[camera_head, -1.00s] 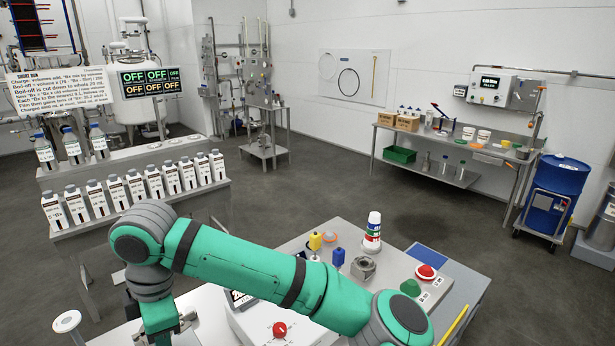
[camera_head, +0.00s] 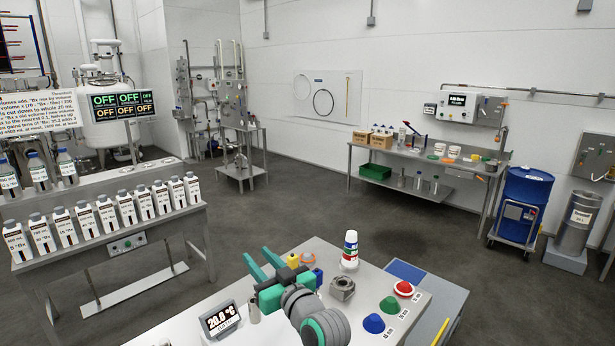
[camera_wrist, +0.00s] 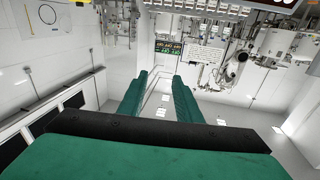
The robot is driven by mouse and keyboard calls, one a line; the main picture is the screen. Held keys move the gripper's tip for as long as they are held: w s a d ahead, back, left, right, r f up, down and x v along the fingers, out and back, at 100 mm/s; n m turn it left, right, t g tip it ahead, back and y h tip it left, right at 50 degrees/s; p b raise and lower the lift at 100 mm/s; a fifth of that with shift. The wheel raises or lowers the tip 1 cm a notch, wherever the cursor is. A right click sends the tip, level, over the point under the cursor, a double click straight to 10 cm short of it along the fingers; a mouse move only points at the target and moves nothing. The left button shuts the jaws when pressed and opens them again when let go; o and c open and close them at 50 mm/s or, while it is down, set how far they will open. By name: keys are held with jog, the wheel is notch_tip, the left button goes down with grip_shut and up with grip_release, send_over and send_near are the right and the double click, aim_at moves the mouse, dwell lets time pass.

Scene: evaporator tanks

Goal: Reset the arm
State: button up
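My arm is folded above the bench at the bottom middle of the head view. My gripper (camera_head: 256,253) points away from me and up to the left, its two green fingers apart. The wrist view shows the same fingers of my gripper (camera_wrist: 160,76) spread, with nothing between them. My wrist partly hides a yellow piece (camera_head: 293,260) and a blue piece (camera_head: 318,275) on the bench.
Under and beside my arm, the bench (camera_head: 390,335) carries a temperature display (camera_head: 220,319), a white bottle (camera_head: 350,250), a metal block (camera_head: 342,288) and coloured domes (camera_head: 374,323). A bottle rack (camera_head: 110,235) stands left. Open floor lies beyond the bench.

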jog(key=s+d+f+m+t+h, duration=0.1)
jog(key=d+f+m+h, duration=0.25)
jog(key=d, duration=0.45)
jog(key=d+f+m+t+h, duration=0.25)
jog(key=d+f+h, duration=0.2)
jog(key=d, duration=0.45)
jog(key=s+d+f+m+t+h, duration=0.1)
jog(key=d+f+m+h, duration=0.3)
jog(key=d, duration=0.4)
jog(key=s+d+f+m+g+h, duration=0.2)
jog(key=s+d+f+m+h, duration=0.4)
jog(key=s+d+f, duration=0.9)
jog(key=s+a+f+n+y, duration=0.15)
jog(key=s+a+f, duration=0.25)
jog(key=s+a, duration=0.4)
jog(key=s+a+f+n+y, duration=0.1)
jog(key=s+a+f+n, duration=0.2)
jog(key=s+a, duration=0.55)
jog(key=s+a+r+n+g+y, duration=0.1)
jog(key=s+a+r+n+y, duration=0.1)
jog(key=s+a, duration=0.4)
jog(key=s+a+r+n+g+y, duration=0.1)
jog(key=s+a, duration=0.5)
jog(key=s, duration=0.7)
jog(key=shift+s+a+r+n+y, duration=0.2)
jog(key=shift+s+r+n+y, duration=0.15)
jog(key=shift+r+n+y, duration=0.45)
jog(key=shift+f, duration=0.15)
